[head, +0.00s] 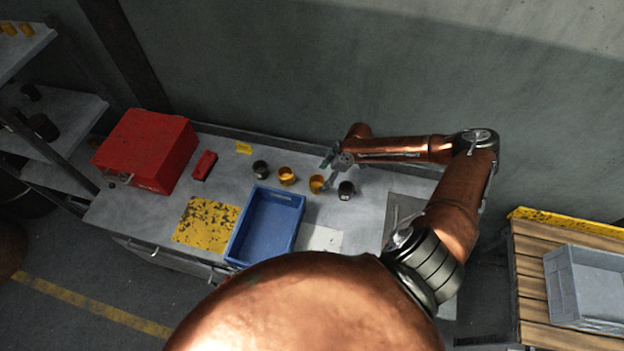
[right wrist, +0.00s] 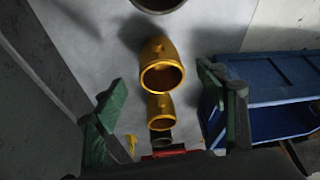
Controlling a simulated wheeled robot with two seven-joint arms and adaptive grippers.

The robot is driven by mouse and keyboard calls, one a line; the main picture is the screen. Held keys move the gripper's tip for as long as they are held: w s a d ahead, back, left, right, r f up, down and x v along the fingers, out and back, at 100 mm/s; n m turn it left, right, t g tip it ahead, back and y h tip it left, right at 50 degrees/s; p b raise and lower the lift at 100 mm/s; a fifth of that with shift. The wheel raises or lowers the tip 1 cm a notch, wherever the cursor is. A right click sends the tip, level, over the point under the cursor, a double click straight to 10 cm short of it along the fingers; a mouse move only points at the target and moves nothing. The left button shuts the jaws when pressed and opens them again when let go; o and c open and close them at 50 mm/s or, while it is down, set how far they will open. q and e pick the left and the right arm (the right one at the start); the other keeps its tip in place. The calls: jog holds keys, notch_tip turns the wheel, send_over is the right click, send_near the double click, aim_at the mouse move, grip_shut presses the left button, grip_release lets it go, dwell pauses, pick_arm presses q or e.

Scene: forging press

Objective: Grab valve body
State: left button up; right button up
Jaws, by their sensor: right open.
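Two yellow valve bodies stand on the workbench, a right one (head: 316,183) and a left one (head: 286,176). A dark one stands at each end of this row, on the right (head: 346,190) and on the left (head: 260,169). My right gripper (head: 329,168) is open and empty above the bench, by the right yellow body. In the right wrist view its green fingers (right wrist: 160,82) spread on either side of the nearer yellow body (right wrist: 161,52). Contact cannot be told. The other yellow body (right wrist: 160,108) lies behind. My left gripper is out of view.
A blue bin (head: 298,196) stands in front of the row. A red toolbox (head: 150,145) and a small red object (head: 204,165) are to the left, near a worn yellow plate (head: 206,222). The wall rises close behind the bench. A grey crate (head: 588,285) sits far right.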

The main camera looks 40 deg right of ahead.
aim_at(317, 184)
jog(key=shift+a+f, duration=0.2)
jog(key=shift+f, duration=0.25)
jog(key=shift+p+x, duration=0.55)
jog(key=shift+x, duration=0.45)
jog(key=x, duration=0.2)
jog(key=shift+w+f+p, duration=0.25)
jog(key=shift+f+p, duration=0.05)
jog(key=shift+p, duration=0.05)
jog(key=shift+a+f, duration=0.15)
jog(key=shift+f, duration=0.4)
jog(key=c, duration=1.4)
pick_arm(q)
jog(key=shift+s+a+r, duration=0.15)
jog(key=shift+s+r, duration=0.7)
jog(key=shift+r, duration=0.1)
pick_arm(e)
jog(key=shift+w, duration=0.1)
jog(key=shift+c, duration=1.2)
jog(key=shift+r, duration=0.1)
